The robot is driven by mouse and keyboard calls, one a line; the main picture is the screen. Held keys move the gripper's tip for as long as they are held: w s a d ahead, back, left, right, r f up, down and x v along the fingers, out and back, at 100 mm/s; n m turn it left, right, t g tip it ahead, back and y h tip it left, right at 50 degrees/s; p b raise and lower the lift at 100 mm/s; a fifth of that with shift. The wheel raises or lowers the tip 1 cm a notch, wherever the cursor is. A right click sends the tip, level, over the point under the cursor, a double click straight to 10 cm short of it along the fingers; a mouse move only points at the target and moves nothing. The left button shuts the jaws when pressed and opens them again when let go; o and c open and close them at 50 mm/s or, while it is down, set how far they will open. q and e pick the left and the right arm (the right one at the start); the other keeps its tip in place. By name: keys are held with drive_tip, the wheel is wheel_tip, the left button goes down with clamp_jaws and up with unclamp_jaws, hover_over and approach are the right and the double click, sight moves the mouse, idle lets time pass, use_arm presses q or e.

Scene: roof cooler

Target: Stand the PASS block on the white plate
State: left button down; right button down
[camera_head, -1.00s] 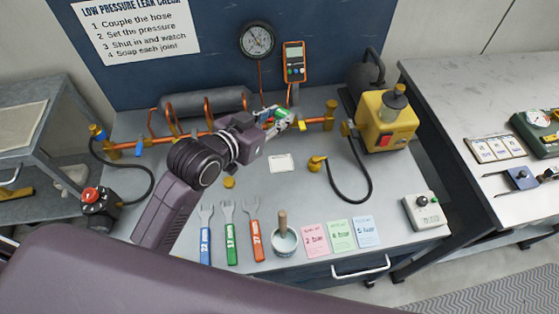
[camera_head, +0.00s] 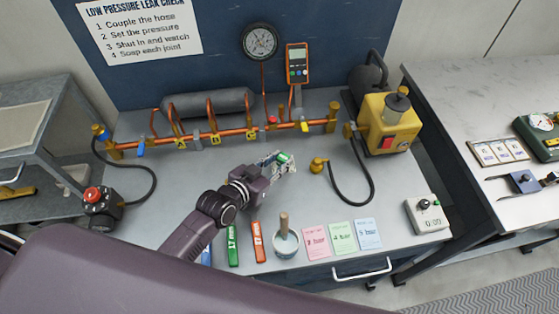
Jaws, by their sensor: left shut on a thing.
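My left gripper (camera_head: 279,160) is over the middle of the grey bench. It is shut on a small green block, the PASS block (camera_head: 285,157), whose lettering is too small to read. The white plate is almost wholly hidden behind the gripper and block. I cannot tell whether the block touches the plate or is held just above it. My right gripper is not in view.
A brass hose end (camera_head: 318,165) with a black hose lies just right of the gripper. The copper pipe manifold (camera_head: 225,135) runs behind. A pot with a brush (camera_head: 286,243), coloured wrenches (camera_head: 257,240) and cards (camera_head: 342,236) lie in front.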

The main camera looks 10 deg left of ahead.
use_arm(q)
drive_tip(key=shift+f, duration=0.15)
drive_tip(key=c, duration=1.6)
unclamp_jaws()
drive_tip(key=shift+r, duration=0.25)
drive_tip(key=shift+s+a, duration=0.15)
drive_tip(key=shift+s, duration=0.15)
drive_tip(key=b+v, duration=0.1)
drive_tip(key=v, duration=1)
drive_tip(key=shift+s+r, duration=0.1)
drive_tip(key=shift+s, duration=0.05)
